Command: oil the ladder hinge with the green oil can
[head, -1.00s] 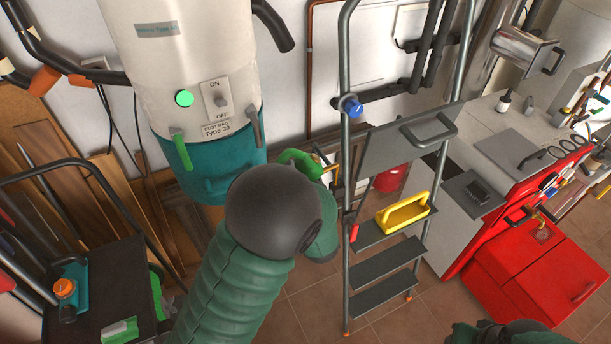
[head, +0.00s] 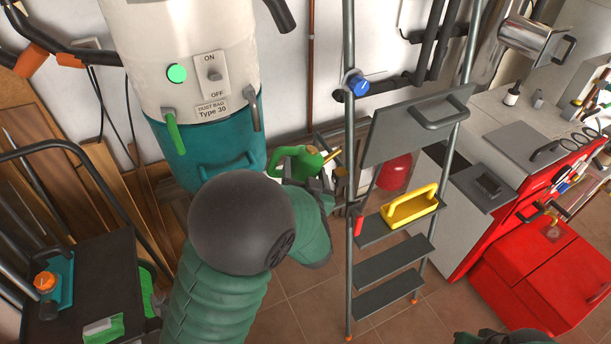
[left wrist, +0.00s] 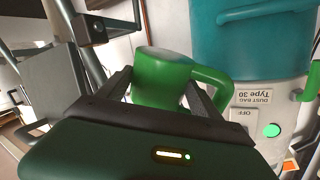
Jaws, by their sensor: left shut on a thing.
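The green oil can (head: 305,163) is held in my left gripper (head: 314,182), its brass spout pointing up and right toward the ladder. In the left wrist view the can (left wrist: 163,82) sits between the two dark fingers of the gripper (left wrist: 166,92). The grey stepladder (head: 348,190) stands open just right of the can, with a gap between spout and left rail. A blue knob (head: 358,84) sits on that rail, above the can; I cannot make out the hinge for certain. My forearm hides part of the gripper.
A white and teal dust collector (head: 205,130) stands behind my left arm. A yellow tray (head: 409,207) lies on a ladder step. A red cabinet (head: 530,270) and grey worktop are at right. A dark cart (head: 85,290) is at lower left.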

